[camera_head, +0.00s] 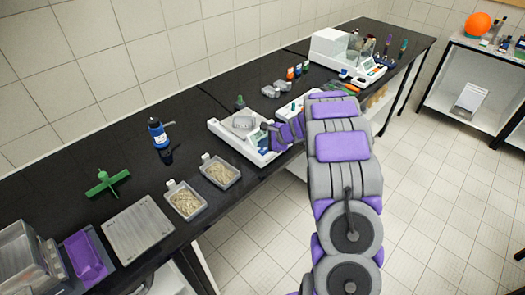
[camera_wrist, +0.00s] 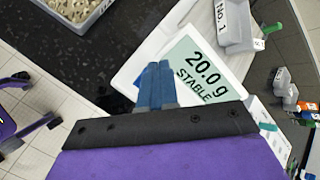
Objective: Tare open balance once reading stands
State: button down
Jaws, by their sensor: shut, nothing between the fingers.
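The open balance (camera_head: 228,139) is a white unit on the black bench, with a grey container (camera_head: 243,121) on its pan. In the wrist view the container (camera_wrist: 237,25) is marked "No.1". The balance's pale green display (camera_wrist: 203,74) reads "20.0 g STABLE". My gripper (camera_wrist: 155,70) is shut and empty; its blue fingertips are over the balance's front panel beside the display. I cannot tell whether they touch it. The fingers hide part of the panel, and I see no tare key clearly. In the head view my gripper (camera_head: 270,136) is at the balance's right end.
Two trays of grain (camera_head: 186,203) (camera_head: 220,173) stand left of the balance. An enclosed balance (camera_head: 329,45) stands at the far bench end. Small bottles (camera_head: 290,73) stand behind my arm.

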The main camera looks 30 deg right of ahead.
jog(key=shift+d+f, duration=0.3)
jog(key=shift+d, duration=0.3)
jog(key=shift+d+f, duration=0.25)
jog(key=shift+d, duration=0.35)
jog(key=shift+a, duration=0.6)
jog(key=shift+d, duration=0.1)
